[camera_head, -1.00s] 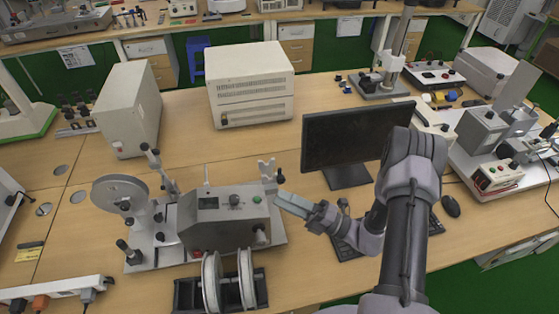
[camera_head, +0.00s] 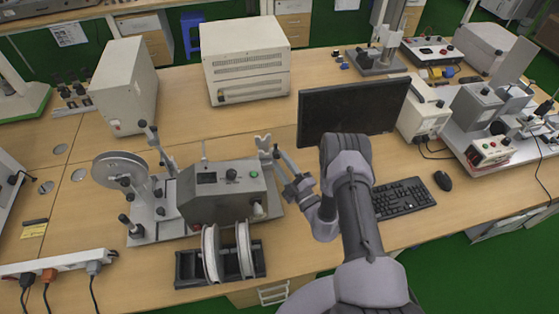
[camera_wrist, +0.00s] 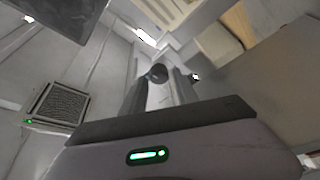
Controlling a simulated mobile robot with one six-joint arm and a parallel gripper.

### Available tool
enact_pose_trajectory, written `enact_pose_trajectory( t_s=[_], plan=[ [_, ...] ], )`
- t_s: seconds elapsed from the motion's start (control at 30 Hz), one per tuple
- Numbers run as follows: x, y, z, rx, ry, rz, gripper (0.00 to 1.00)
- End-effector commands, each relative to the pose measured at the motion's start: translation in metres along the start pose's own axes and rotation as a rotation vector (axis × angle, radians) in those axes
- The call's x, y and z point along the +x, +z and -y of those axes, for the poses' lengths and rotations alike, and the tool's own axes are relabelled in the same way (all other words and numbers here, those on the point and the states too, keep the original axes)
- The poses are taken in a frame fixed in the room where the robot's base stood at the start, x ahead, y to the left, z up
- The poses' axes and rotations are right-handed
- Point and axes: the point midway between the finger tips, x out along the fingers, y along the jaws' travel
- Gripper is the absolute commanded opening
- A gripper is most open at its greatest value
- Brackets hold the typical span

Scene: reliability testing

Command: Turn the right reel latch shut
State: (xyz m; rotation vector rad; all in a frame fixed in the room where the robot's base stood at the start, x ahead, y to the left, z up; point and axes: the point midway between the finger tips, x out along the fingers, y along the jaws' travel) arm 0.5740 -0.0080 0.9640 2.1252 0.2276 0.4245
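The reel machine has a grey control box (camera_head: 222,192) on a pale base plate. A pale forked piece (camera_head: 264,145) stands at its right end, where I take the right reel latch to be. My gripper (camera_head: 281,160) is beside this right end, angled up and to the left. In the wrist view my gripper (camera_wrist: 160,88) has its two fingers apart, with a dark round knob (camera_wrist: 158,73) showing between or just beyond them. I cannot tell whether the fingers touch it. The latch's own position is too small to read.
A disc reel (camera_head: 120,170) stands at the machine's left. A white two-flange spool (camera_head: 228,253) sits on a black stand in front. A power strip (camera_head: 55,264) lies front left.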

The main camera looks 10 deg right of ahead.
Motion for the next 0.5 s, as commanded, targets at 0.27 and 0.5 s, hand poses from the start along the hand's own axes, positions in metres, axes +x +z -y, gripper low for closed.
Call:
enact_pose_trajectory(
  t_s=[0.27, 0.5],
  plan=[
    [0.0156, -0.0001, -0.0004, 0.001, 0.000, 0.001, 0.36],
    [0.0152, 0.0001, -0.0005, 0.001, 0.000, 0.002, 0.22]
  ],
)
